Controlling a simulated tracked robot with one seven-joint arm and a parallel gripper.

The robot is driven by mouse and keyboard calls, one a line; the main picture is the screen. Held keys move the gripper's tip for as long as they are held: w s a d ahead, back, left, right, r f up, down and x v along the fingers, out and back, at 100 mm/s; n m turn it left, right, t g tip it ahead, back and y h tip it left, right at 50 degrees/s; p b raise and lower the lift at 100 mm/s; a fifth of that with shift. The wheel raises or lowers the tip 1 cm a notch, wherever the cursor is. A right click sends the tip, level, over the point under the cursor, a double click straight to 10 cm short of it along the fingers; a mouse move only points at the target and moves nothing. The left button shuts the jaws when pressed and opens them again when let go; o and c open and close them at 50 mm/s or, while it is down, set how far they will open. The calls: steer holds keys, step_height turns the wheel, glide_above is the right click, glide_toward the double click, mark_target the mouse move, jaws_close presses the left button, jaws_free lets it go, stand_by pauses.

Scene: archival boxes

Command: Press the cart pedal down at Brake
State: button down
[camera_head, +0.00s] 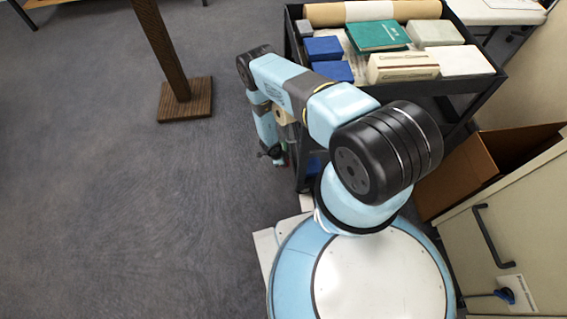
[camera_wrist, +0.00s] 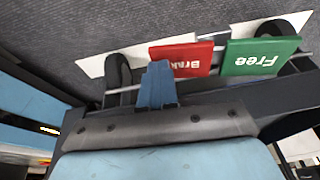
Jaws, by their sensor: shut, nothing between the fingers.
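The red pedal marked Brake (camera_wrist: 187,60) shows in the wrist view, its lettering upside down. The green pedal marked Free (camera_wrist: 258,57) sits just to its right. My gripper (camera_wrist: 159,70) is shut and empty; its blue fingertips overlap the left part of the red pedal in the picture. I cannot tell whether they touch it. In the head view my gripper (camera_head: 275,156) hangs low beside the left side of the black cart (camera_head: 478,106). The pedals cannot be made out clearly there.
The cart top holds a green book (camera_head: 378,36), blue boxes (camera_head: 323,48), pale boxes and a long roll (camera_head: 372,12). Dark cart wheels (camera_wrist: 118,76) flank the pedals. An open cardboard box (camera_head: 460,176) stands at right. A brown post (camera_head: 165,50) stands left; grey carpet there is clear.

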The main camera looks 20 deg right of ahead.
steer(key=shift+w+a+r, duration=0.1)
steer(key=shift+a+r, duration=0.05)
steer(key=shift+r, duration=0.4)
steer(key=v, duration=1.2)
steer(key=shift+r, duration=0.25)
steer(key=shift+a, duration=0.1)
